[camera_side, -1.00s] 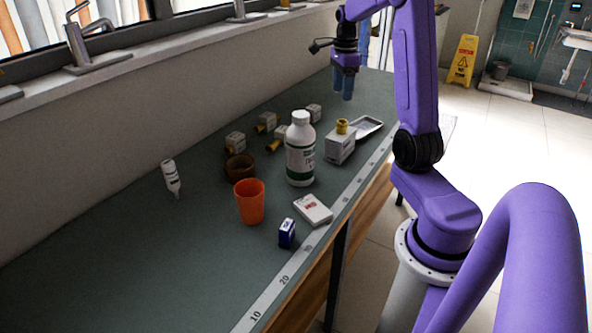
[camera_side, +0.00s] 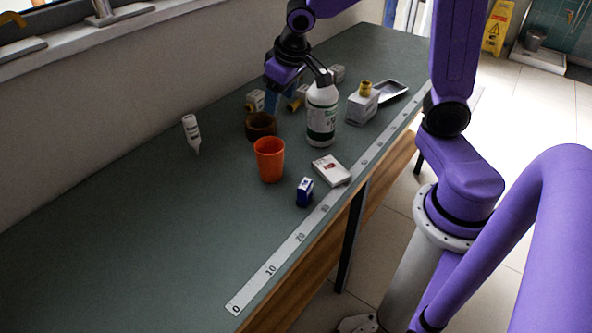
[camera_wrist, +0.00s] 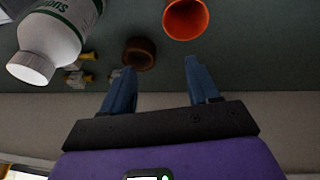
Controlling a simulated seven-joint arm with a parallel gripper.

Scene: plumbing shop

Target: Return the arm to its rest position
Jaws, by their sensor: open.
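My gripper (camera_side: 274,92) hangs over the bench, behind and left of the white bottle in the side view. In the wrist view its two blue fingers (camera_wrist: 159,70) are spread apart with nothing between them. The brown ring or bowl (camera_side: 261,125) is just in front of and below the fingers in the side view; the wrist view shows it (camera_wrist: 139,53) beyond the fingertips. The white bottle with a green label (camera_side: 321,115) stands upright to the right; it also shows in the wrist view (camera_wrist: 55,35). My arm reaches out over the bench.
An orange cup (camera_side: 269,159), blue box (camera_side: 304,192), flat white box (camera_side: 332,170) and small white bottle (camera_side: 191,133) are on the green bench (camera_side: 130,230). A white box with a yellow fitting (camera_side: 362,106) and a grey tray (camera_side: 391,90) lie farther right. The near left is clear.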

